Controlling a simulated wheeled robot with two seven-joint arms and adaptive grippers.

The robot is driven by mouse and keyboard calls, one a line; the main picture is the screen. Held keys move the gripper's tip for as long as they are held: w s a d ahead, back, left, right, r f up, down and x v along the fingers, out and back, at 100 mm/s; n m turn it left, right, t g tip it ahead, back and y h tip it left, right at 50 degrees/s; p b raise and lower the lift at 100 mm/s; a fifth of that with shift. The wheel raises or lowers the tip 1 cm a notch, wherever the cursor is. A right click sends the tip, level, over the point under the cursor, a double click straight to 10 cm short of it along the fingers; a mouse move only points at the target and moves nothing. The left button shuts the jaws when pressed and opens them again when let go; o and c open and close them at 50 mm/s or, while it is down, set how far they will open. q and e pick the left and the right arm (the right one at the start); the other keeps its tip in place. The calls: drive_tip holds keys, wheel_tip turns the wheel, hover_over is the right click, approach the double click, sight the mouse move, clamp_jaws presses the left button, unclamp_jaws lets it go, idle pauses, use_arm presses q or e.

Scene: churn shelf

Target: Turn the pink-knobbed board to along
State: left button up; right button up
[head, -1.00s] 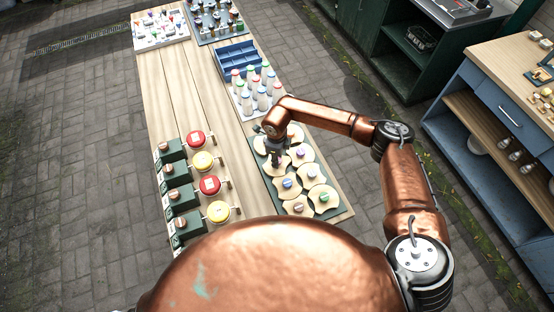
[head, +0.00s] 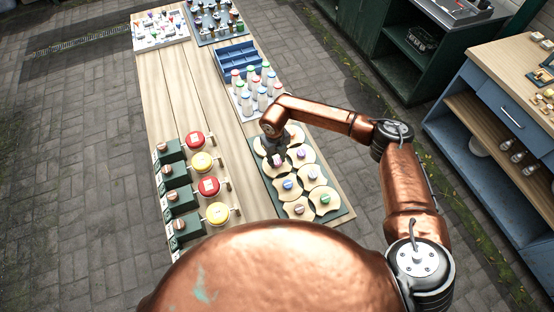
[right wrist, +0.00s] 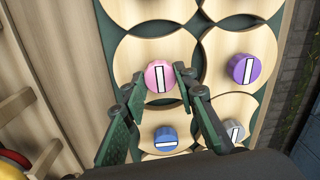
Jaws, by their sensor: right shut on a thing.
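The pink knob (right wrist: 160,77) stands on a pale wooden board (right wrist: 130,58) with scooped sides, in the right wrist view. Its white bar runs nearly up and down the picture, tilted slightly. My right gripper (right wrist: 159,80) has one finger on each side of the knob and is shut on it. In the head view the right gripper (head: 275,148) reaches down over the pink knob (head: 278,160), at the left part of the dark green tray (head: 262,189). The gripper partly hides the board there. My left gripper is not in view.
Similar boards lie close around, with a purple knob (right wrist: 245,68), a blue knob (right wrist: 166,138) and a grey knob (right wrist: 234,130). Bottles (head: 247,103) stand behind the tray. Green boxes with red and yellow discs (head: 202,162) stand to the left. Bare table lies between.

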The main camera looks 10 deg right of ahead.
sight(276, 162)
idle(0.4)
drive_tip(key=o, duration=1.2)
drive_tip(key=shift+c, duration=0.2)
drive_tip(key=shift+r, duration=0.1)
wheel_tip(276, 162, up, 12)
drive_tip(key=shift+a, duration=0.35)
